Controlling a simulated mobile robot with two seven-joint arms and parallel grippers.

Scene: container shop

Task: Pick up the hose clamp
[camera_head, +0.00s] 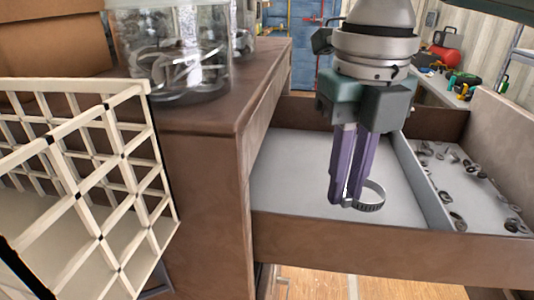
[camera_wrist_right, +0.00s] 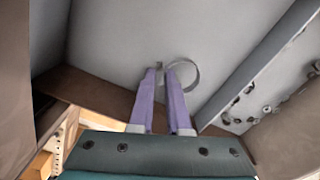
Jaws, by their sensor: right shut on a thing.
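The hose clamp (camera_head: 371,196) is a thin silver metal band in a loop, between the fingertips of my right gripper (camera_head: 343,200). My right gripper comes down from above with purple fingers shut on the clamp, over the grey floor of the open drawer's left compartment. In the right wrist view the clamp (camera_wrist_right: 188,76) curves out to the right of the fingertips of the gripper (camera_wrist_right: 167,68). I cannot tell whether the clamp touches the drawer floor. My left gripper is not in view.
The open brown drawer (camera_head: 380,258) has a grey divider (camera_head: 424,185). Several small metal parts (camera_head: 459,220) lie in its right compartment. A cream lattice basket (camera_head: 120,190) is at the left. Glass jars (camera_head: 172,85) and a cardboard box (camera_head: 50,45) stand on the cabinet top.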

